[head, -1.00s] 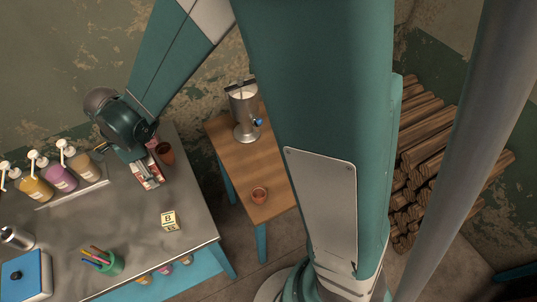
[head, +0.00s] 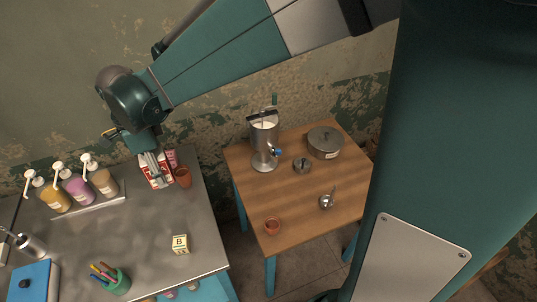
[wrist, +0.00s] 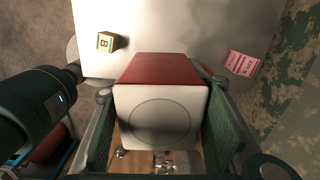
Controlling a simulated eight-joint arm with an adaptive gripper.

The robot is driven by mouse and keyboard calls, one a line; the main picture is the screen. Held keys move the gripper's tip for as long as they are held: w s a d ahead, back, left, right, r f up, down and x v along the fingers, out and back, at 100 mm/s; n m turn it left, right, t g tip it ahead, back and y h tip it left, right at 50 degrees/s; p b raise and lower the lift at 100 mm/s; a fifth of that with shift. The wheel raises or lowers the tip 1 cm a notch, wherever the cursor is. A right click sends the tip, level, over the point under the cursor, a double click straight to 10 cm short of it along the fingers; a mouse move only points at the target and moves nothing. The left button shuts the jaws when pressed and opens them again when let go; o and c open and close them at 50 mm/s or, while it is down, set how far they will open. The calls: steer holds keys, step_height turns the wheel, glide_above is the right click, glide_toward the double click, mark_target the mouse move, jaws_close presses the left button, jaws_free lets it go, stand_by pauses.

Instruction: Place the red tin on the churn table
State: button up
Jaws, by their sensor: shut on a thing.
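The red tin (head: 157,176) has red sides and a pale label. My gripper (head: 150,164) is shut on it above the far right of the steel table (head: 90,220). In the wrist view, the tin (wrist: 160,70) sits between both fingers, with a red side and a white face with a circle. The churn table (head: 295,200) is the wooden table to the right. The metal churn (head: 263,145), with a white top and blue tap, stands at its back left.
A clay pot (head: 183,178), pink carton (head: 172,157), lettered block (head: 180,244) and pump bottles (head: 75,188) stand on the steel table.

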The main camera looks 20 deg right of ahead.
steer(key=w+d+m+b, duration=0.3)
steer(key=d+m, duration=0.6)
steer(key=d, duration=2.9)
steer(key=s+d+m+b, duration=0.1)
steer(key=s+d+m, duration=0.2)
steer(key=s+d, duration=0.5)
steer(key=s+d+m, duration=0.4)
steer(key=d, duration=0.8)
steer(key=s+d+m+b, duration=0.1)
steer(key=s+d+m, duration=0.2)
steer(key=s+d, duration=0.55)
step_height(320, 180, down, 16)
steer(key=w+d, duration=0.2)
steer(key=shift+w, duration=0.1)
steer(key=shift+f+b, duration=0.7)
steer(key=shift+f, duration=2.15)
